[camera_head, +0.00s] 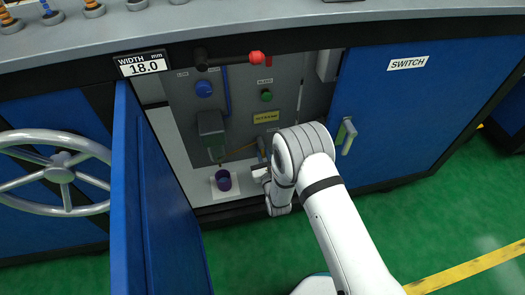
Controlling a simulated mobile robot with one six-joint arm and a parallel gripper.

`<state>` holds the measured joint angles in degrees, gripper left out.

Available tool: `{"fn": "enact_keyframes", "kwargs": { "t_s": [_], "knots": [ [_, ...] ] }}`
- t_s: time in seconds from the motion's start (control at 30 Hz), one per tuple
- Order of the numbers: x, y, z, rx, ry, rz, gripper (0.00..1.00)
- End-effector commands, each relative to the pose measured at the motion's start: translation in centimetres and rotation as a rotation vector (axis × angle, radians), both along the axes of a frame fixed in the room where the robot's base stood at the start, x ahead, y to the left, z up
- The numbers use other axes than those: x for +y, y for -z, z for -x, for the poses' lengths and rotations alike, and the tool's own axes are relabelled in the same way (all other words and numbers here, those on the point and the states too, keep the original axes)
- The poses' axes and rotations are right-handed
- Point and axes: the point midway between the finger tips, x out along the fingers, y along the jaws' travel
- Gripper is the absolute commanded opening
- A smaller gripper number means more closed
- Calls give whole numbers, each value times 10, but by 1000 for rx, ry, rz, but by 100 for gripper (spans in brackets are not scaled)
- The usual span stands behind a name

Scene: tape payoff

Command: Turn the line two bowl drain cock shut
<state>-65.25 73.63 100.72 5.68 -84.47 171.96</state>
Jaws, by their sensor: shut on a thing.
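My gripper (262,176) is inside the open cabinet, low down and just right of the purple cup. It is small in view and partly covered by my own wrist. It is shut on a small part below a bowl with blue and yellow parts (263,147), which looks to be the line two drain cock. The cock itself is hidden, so its handle angle cannot be told. A second, grey bowl unit (211,123) hangs to the left, with a thin outlet below it. The purple cup (222,181) stands upright on a white pad (229,193).
The open blue door (150,190) stands left of the cabinet opening, and the closed SWITCH door (420,110) is on the right. A red-handled valve (257,57), a blue knob (204,89) and a green knob (266,95) sit above. A handwheel (60,173) is far left.

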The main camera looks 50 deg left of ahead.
Motion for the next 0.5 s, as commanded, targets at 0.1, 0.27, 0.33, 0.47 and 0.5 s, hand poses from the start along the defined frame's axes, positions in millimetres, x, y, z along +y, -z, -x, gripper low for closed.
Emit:
{"fn": "enact_keyframes", "kwargs": {
  "t_s": [0.1, 0.27, 0.33, 0.47, 0.5],
  "knots": [
    [-2, 2, -1, 13, 6, 0, 0],
    [-3, 3, -1, 13, 8, 0, 0],
    [-3, 3, -1, 12, 8, 1, 0],
    [-3, 3, -2, 12, 9, 1, 0],
    [-3, 3, -2, 12, 9, 1, 17]
  ]
}}
